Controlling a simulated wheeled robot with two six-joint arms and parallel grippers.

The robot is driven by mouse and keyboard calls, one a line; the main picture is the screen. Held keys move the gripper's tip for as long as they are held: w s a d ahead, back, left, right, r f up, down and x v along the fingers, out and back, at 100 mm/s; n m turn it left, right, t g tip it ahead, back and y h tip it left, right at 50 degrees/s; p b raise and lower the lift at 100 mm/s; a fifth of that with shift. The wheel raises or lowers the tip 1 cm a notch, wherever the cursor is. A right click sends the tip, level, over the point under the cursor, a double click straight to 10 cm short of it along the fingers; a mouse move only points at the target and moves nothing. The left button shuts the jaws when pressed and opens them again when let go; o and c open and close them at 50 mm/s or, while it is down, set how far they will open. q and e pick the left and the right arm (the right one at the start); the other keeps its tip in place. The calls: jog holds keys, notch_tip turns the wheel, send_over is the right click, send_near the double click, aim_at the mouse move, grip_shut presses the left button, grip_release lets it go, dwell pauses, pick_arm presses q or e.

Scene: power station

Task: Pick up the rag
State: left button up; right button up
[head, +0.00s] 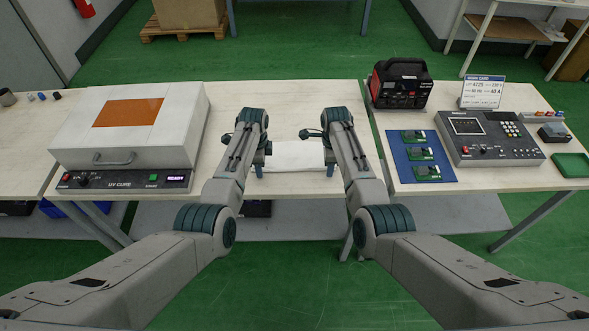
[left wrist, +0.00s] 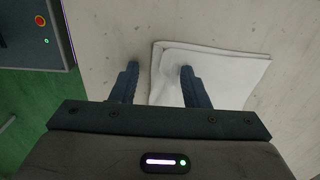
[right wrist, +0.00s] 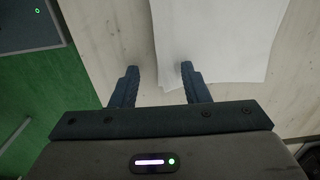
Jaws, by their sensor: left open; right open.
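The rag (head: 297,155) is a white folded cloth lying flat on the middle wooden table, between and partly behind my two arms. In the left wrist view the rag (left wrist: 230,75) shows its folded layers. My left gripper (left wrist: 160,68) is open, with one finger over the rag and the other over bare tabletop beside its edge. My right gripper (right wrist: 159,67) is open too, with one finger at the rag (right wrist: 215,40) near its edge and the other over bare table. I cannot tell whether any finger touches the cloth. Nothing is between either pair of fingers but the cloth's edge.
A white UV cure box (head: 130,125) stands left on the middle table (head: 290,95). On the right table are a black and red power unit (head: 400,84), a blue mat (head: 415,175) with green boards, a grey console (head: 490,140) and a work card (head: 482,92). The table behind the rag is clear.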

pick_arm(q)
jog(key=shift+c, duration=0.3)
pick_arm(e)
jog(key=shift+f, duration=0.2)
jog(key=shift+c, duration=0.4)
pick_arm(q)
grip_shut()
pick_arm(e)
jog(key=shift+s, duration=0.1)
grip_shut()
pick_arm(q)
jog(key=shift+r, duration=0.2)
pick_arm(e)
jog(key=shift+r, duration=0.1)
